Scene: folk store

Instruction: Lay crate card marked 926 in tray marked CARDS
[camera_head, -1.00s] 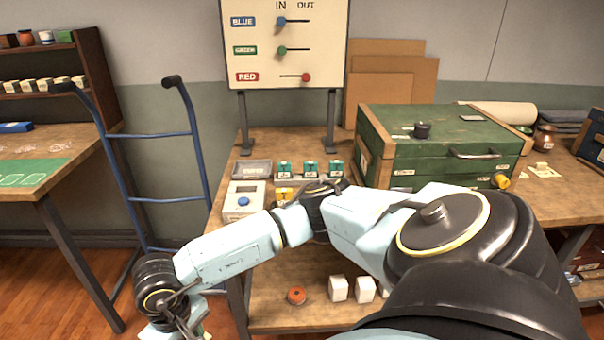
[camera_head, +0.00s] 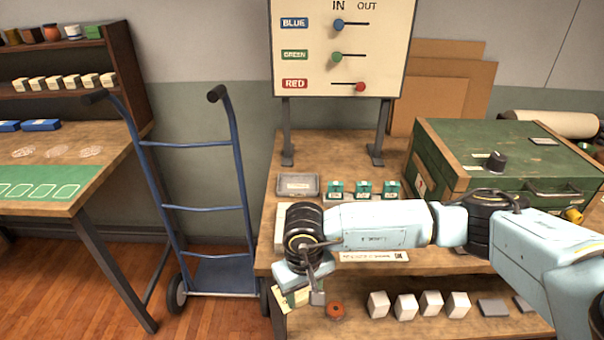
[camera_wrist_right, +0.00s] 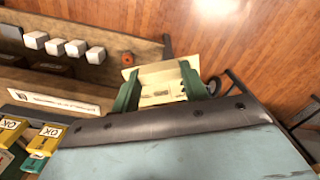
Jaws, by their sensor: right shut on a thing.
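My right gripper (camera_head: 304,294) hangs at the front left edge of the workbench, its fingers pointing down. It is shut on a cream card (camera_head: 284,301), which also shows between the green fingers in the right wrist view (camera_wrist_right: 155,88). The number on the card is too small to read. A small grey tray (camera_head: 298,195) with a pale label lies on the benchtop behind the gripper; its lettering is not legible, so I cannot tell if it says CARDS. My left gripper is not in view.
Several white blocks (camera_head: 405,307) and an orange roll (camera_head: 335,310) are on the lower shelf. Green boxes (camera_head: 363,188) and a green chest (camera_head: 500,160) stand on the bench. A blue hand truck (camera_head: 205,207) stands left of the bench, with floor between it and another table.

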